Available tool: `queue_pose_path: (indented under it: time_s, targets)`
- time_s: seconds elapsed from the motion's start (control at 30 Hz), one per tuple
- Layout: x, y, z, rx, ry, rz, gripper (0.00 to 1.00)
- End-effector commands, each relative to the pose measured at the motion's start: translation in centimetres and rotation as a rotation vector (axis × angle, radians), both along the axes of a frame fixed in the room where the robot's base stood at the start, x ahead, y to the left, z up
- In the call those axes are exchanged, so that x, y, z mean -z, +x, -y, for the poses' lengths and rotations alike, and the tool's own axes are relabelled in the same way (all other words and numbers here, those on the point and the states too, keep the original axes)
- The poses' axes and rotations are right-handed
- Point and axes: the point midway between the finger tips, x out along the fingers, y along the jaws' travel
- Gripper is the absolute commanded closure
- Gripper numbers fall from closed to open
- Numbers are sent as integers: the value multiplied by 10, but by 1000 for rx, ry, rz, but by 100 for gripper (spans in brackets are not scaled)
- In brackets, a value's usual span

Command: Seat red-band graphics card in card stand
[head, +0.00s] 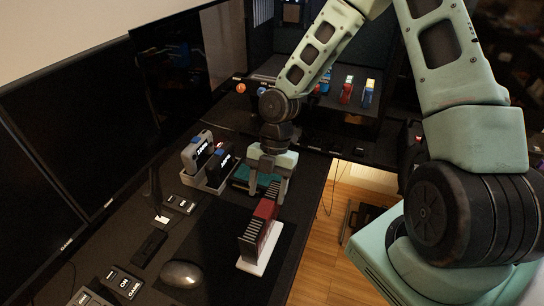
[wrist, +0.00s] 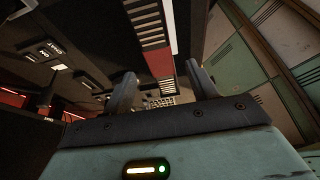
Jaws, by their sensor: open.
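A block with dark red sides and black slotted parts, seemingly the red-band graphics card (head: 266,211), stands upright on a white base (head: 258,259) on the desk. My gripper (head: 268,192) is open and points down at the block's far end. In the wrist view, the red and slotted block (wrist: 158,60) shows beyond and between my spread fingertips (wrist: 160,82); I cannot tell if they touch it. A grey holder, seemingly the card stand (head: 207,184), is left of my gripper. It holds a pale card (head: 197,153) and a dark card (head: 217,164) upright.
A teal flat thing (head: 241,177) lies behind my gripper, partly hidden. A mouse (head: 182,274) and black labelled boxes (head: 122,284) are on the near desk. Large dark monitors (head: 62,147) line the left. The desk's right edge drops to a wooden floor (head: 333,250).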

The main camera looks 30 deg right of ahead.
Motion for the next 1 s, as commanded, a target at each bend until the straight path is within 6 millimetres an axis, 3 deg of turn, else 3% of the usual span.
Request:
queue_pose_path:
  time_s: [0.2, 0.4, 0.6, 1.0]
  targets:
    - [-47, 12, 17, 3, -1, 3, 42]
    - [-75, 19, 26, 0, -1, 2, 42]
    - [-86, 21, 29, -1, 0, 0, 42]
    - [-86, 21, 29, -1, 0, 0, 42]
